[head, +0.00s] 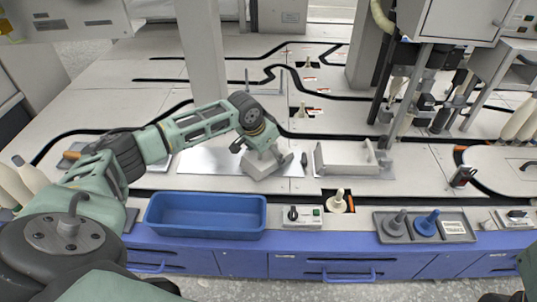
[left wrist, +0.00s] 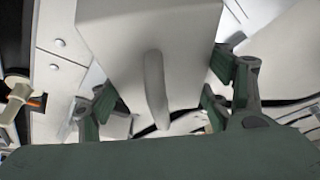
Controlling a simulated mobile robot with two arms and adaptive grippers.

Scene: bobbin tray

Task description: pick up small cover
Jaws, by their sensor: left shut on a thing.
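The small cover (head: 262,164) is a light grey box-like piece at the middle of the head view. My left gripper (head: 260,146) comes down over it from the left and is shut on it. In the left wrist view, the cover (left wrist: 120,28) sits between my two dark green fingers, with its rounded bar handle (left wrist: 156,88) towards the camera. The cover is turned at an angle over a flat metal plate (head: 205,161). I cannot tell whether its underside touches the plate. My right gripper is not in view.
A larger grey cover-like piece (head: 348,152) stands just right of the held one. A blue tray (head: 206,233), a switch box (head: 293,222) and a cream bobbin (head: 338,204) line the front edge. A white column (head: 203,50) rises behind my left arm.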

